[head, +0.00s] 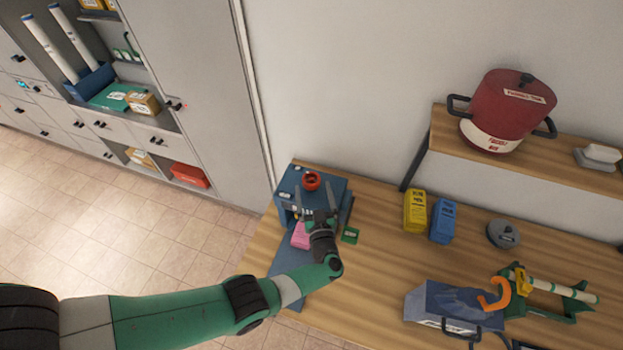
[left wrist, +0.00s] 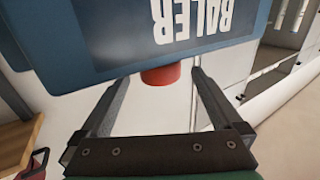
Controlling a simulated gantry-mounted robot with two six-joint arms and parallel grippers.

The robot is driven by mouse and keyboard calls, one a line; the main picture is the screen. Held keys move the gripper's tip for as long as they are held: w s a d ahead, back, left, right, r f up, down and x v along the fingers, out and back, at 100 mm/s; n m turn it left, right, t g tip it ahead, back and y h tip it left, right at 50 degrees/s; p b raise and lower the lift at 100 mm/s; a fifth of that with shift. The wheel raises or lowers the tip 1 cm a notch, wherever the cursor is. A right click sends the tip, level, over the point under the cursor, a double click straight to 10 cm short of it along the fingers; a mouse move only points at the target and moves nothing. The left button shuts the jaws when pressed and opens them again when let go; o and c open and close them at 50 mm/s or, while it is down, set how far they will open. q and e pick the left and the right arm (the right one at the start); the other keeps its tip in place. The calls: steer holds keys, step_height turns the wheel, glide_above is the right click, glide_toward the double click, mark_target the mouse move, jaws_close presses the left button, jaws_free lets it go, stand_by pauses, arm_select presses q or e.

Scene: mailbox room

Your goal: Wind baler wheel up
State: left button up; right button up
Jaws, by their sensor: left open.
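The baler (head: 287,215) is a blue box at the left end of the wooden table. Its small red wheel (head: 311,181) is on top. My left gripper (head: 314,190) is open in front of the baler, its fingers pointing toward the wheel. In the left wrist view, a blue panel lettered BALER (left wrist: 130,50) fills the top, and part of the red wheel (left wrist: 161,75) shows beyond it, in line with the gap between the open fingers. I cannot tell whether they touch it. A pink block (head: 301,236) sits at the baler's front, partly behind the gripper. My right gripper is not in view.
A small green block (head: 350,235) lies right of the baler. Yellow (head: 415,211) and blue (head: 442,221) boxes, a grey round item (head: 503,234), a blue-grey bin (head: 420,305) and a green stand (head: 545,305) are farther right. A red pot (head: 508,105) stands on the shelf.

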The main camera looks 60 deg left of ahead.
arm_select(q)
steer(key=v, duration=0.7)
steer(key=shift+p, duration=0.4)
steer(key=shift+d, duration=0.1)
